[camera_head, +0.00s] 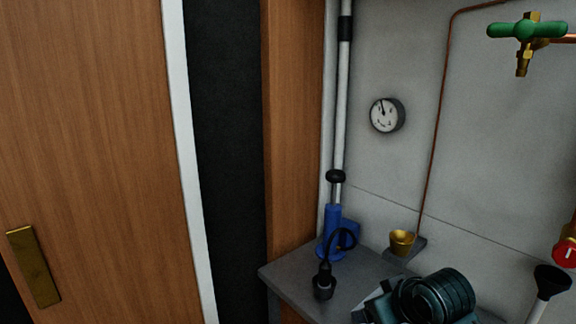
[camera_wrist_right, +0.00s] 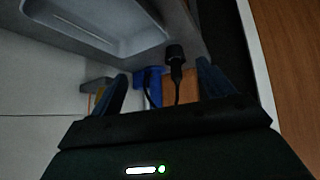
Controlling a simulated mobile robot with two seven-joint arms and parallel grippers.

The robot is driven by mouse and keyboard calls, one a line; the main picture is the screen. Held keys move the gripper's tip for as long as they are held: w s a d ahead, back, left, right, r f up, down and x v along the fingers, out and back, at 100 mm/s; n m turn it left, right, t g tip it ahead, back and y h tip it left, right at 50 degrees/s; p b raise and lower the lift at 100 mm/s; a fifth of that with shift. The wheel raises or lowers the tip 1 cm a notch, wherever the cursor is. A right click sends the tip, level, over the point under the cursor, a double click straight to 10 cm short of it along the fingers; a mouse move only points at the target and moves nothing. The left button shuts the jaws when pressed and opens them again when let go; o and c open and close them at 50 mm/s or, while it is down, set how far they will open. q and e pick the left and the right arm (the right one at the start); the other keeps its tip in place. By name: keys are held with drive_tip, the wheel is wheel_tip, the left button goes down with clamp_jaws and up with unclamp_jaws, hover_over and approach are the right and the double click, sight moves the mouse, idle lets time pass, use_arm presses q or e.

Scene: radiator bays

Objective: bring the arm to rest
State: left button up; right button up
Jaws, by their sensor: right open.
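My right gripper (camera_wrist_right: 160,88) shows in the right wrist view, with its two dark blue fingers apart and nothing held between them. Beyond the fingers are a black plug-like part with a cable (camera_wrist_right: 175,60) and a blue object (camera_wrist_right: 148,78); I cannot tell how far away they are.
A gauge (camera_head: 386,115), brass cup (camera_head: 402,242) and green-handled valve (camera_head: 526,30) are nearby. A wooden door (camera_head: 95,140) stands left.

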drive_tip(key=s+d+f+m+g, duration=0.1)
drive_tip(key=s+f, duration=0.4)
drive_tip(key=s, duration=0.4)
drive_tip(key=s+d+f+g+h, duration=0.15)
drive_tip(key=s+f, duration=0.25)
drive_tip(key=s, duration=0.5)
drive_tip(key=s+d+f+m+g, duration=0.1)
drive_tip(key=s+f+g, duration=0.1)
drive_tip(key=s+f, duration=0.5)
drive_tip(key=w+a+f+t+y, duration=0.3)
drive_tip(key=w+a+f+t, duration=0.1)
drive_tip(key=a+f+t, duration=0.2)
drive_tip(key=shift+a+n+t, duration=0.2)
drive_tip(key=shift+n+t, duration=0.2)
drive_tip(key=shift+t, duration=0.15)
